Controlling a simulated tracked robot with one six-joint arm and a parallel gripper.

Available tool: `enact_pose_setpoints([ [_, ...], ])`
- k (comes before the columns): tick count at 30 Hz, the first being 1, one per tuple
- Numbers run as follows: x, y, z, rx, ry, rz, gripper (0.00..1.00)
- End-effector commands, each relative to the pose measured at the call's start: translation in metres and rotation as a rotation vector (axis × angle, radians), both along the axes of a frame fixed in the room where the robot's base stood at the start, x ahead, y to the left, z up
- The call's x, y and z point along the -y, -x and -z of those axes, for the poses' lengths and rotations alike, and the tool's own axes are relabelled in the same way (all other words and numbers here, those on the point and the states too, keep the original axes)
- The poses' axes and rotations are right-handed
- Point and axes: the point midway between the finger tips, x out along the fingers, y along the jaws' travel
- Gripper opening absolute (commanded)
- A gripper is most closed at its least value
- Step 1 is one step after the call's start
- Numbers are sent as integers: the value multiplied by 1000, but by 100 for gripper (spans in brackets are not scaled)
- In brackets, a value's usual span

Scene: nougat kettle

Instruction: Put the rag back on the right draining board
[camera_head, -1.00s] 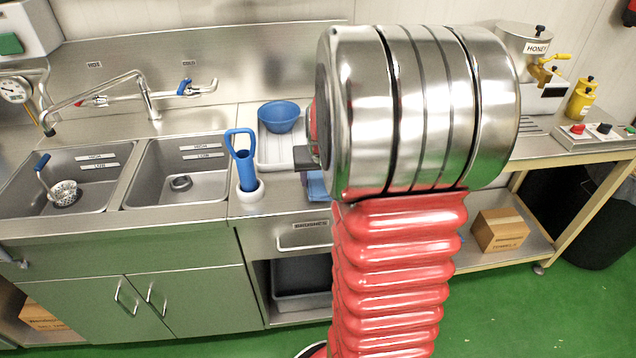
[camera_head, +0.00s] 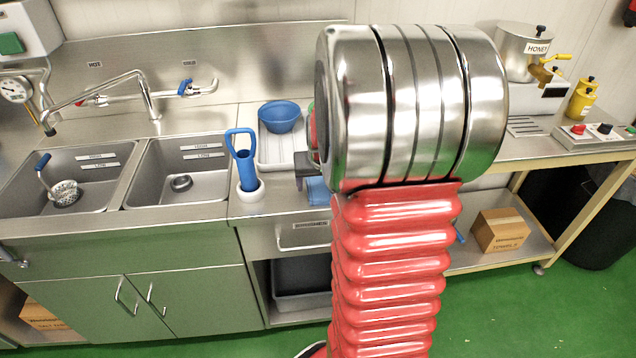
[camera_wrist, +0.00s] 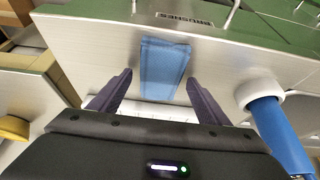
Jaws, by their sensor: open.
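The blue rag (camera_wrist: 165,68) lies on the steel draining board (camera_head: 275,205) right of the sinks, close to its front edge above the drawer labelled BRUSHES. My gripper (camera_wrist: 160,80) is open and empty. In the wrist view its two dark fingers point toward the rag, one on each side of it. I cannot tell the exact height of the fingertips above the board. In the head view only a dark bit of my gripper (camera_head: 304,170) shows beside the rag.
A white tray (camera_head: 265,160) with a blue bowl (camera_head: 279,116) stands behind the rag. A blue-handled tool in a white holder (camera_head: 247,188) stands to the left. Two sink basins (camera_head: 182,180) lie farther left. A honey pot (camera_head: 525,50) stands on the right-hand bench.

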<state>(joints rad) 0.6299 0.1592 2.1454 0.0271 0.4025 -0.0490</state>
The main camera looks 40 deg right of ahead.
Motion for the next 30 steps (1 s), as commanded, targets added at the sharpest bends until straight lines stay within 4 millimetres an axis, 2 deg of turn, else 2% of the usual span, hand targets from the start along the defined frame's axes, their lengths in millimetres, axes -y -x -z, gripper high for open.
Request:
enact_pose_setpoints([
  [8, -5, 7, -20, 2, 2, 0, 70],
  [24, -23, 33, -88, 3, 2, 0, 70],
  [30, -27, 39, -105, 2, 1, 0, 70],
])
